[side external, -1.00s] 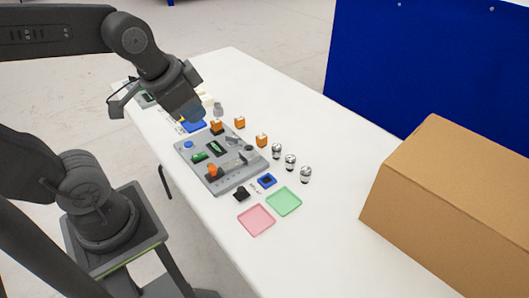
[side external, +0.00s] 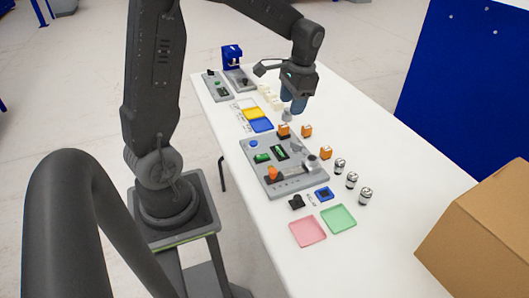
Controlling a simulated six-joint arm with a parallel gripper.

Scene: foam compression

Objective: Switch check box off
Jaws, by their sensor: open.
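No box is clearly marked as the check box. The large grey panel (side external: 312,183) lies on the white table, with a blue round button (side external: 253,144), a green switch-like part (side external: 262,157), a dark display (side external: 280,152) and an orange part (side external: 273,174). Farther back is a smaller grey box (side external: 218,88) with small controls; whether any switch is on or off is too small to tell. My gripper (side external: 293,106) has blue fingers pointing down, is open, and hangs above the table behind the large panel. No object shows between the fingers.
Orange blocks (side external: 306,131) and several silver cylinders (side external: 351,180) stand right of the panel. Pink (side external: 308,232) and green (side external: 338,218) trays lie in front. A cardboard box (side external: 480,235) is at the right. The right table strip is clear.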

